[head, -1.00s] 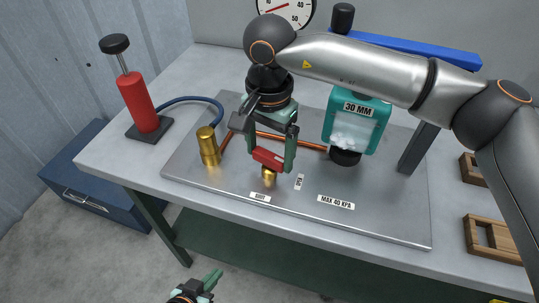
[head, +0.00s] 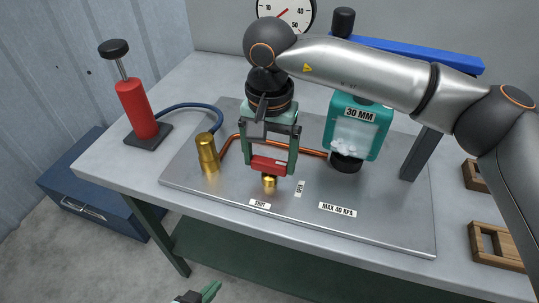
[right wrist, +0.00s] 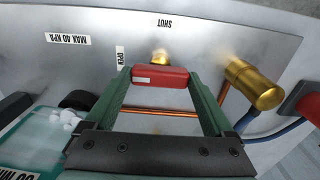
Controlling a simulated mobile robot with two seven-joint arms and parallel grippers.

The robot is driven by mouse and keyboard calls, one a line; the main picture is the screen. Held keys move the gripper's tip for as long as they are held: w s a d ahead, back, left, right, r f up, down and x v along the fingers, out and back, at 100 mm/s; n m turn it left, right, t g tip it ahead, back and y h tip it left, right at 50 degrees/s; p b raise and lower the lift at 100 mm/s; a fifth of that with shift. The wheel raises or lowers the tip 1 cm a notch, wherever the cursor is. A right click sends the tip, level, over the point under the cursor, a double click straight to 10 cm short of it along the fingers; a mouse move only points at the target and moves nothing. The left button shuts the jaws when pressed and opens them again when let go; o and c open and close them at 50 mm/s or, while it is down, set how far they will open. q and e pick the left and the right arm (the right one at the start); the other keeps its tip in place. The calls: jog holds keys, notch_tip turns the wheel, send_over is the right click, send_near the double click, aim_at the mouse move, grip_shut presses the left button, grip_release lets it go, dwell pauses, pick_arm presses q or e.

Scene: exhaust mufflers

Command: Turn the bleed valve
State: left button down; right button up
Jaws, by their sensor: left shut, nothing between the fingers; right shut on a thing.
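The bleed valve has a red handle (head: 269,165) above a brass body (head: 269,183) on the grey metal plate. My right gripper (head: 269,168) comes from above, its two green fingers closed on the ends of the red handle. The right wrist view shows the red handle (right wrist: 160,77) between the fingertips, with the brass body (right wrist: 160,56) partly hidden behind it. A SHUT label (head: 260,203) lies in front of the valve, and an OPEN label (head: 300,188) lies to its right. My left gripper (head: 210,290) is shut and empty at the bottom edge, low in front of the bench.
A red hand pump (head: 136,107) stands at left, its blue hose running to a brass fitting (head: 207,152). A copper pipe (head: 310,151) runs behind the valve to a teal chamber (head: 357,125) with white beads. A pressure gauge (head: 285,14) is behind. Wooden frames (head: 490,245) lie at right.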

aim_at(269, 161)
jog(key=o, duration=1.1)
notch_tip(269, 161, up, 13)
jog(key=shift+f+p, duration=0.15)
jog(key=shift+p, duration=0.4)
